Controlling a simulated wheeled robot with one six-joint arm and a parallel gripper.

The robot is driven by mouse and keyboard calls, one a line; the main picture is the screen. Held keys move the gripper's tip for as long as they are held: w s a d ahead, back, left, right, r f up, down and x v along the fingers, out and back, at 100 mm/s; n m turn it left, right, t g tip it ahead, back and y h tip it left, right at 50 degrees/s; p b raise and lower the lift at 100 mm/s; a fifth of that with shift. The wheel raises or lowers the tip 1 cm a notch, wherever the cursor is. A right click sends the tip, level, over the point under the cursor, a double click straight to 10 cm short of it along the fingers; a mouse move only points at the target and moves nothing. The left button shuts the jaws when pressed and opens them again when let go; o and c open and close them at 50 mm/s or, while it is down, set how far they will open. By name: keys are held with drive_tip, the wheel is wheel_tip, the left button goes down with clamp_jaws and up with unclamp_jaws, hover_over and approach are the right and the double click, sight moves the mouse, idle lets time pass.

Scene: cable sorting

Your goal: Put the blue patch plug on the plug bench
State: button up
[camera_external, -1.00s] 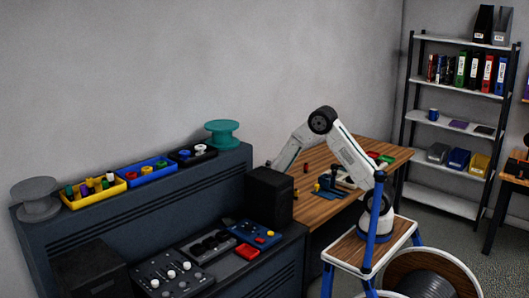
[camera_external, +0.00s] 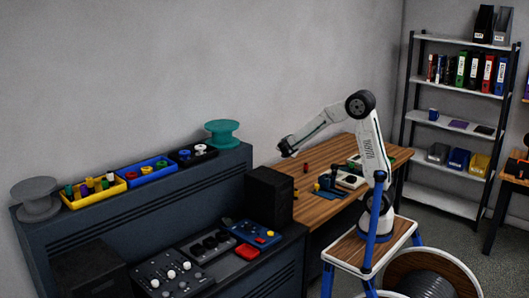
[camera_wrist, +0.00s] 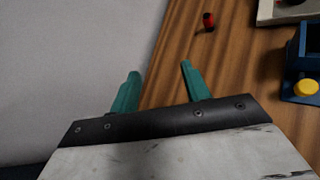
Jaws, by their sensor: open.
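My gripper (camera_external: 284,149) is raised at the left end of the wooden table. In the wrist view its two green fingers (camera_wrist: 158,71) are apart, with nothing between them. A dark blue fixture (camera_external: 331,194) with a yellow knob (camera_wrist: 306,88) stands on the table; I cannot tell whether it is the plug bench. A small red and black piece (camera_wrist: 209,21) stands upright on the wood beyond the fingers, apart from them. It also shows in the external view (camera_external: 306,168). I cannot pick out the blue patch plug for sure.
Yellow (camera_external: 91,204), blue (camera_external: 135,181) and black (camera_external: 205,156) trays of small parts line the console top, near a teal spool (camera_external: 222,128). The wall is close behind the table.

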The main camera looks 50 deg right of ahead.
drive_tip(key=s+d+r+m+g+y, duration=0.1)
drive_tip(key=s+d+r+m+g, duration=0.15)
drive_tip(key=s+m, duration=0.6)
drive_tip(key=s+d+r+m+g+y, duration=0.1)
drive_tip(key=s+d+r+m+g, duration=0.2)
drive_tip(key=s, duration=1)
drive_tip(key=s+a+f+m+y, duration=0.1)
drive_tip(key=s+a+m+y, duration=0.2)
drive_tip(key=s, duration=0.6)
drive_tip(key=s+a+f+m+g+y, duration=0.1)
drive_tip(key=s+a+m+y, duration=0.3)
drive_tip(key=s, duration=0.5)
drive_tip(key=a+f+m, duration=0.1)
drive_tip(key=a+m, duration=0.1)
drive_tip(key=a, duration=0.1)
drive_tip(key=shift+y, duration=0.3)
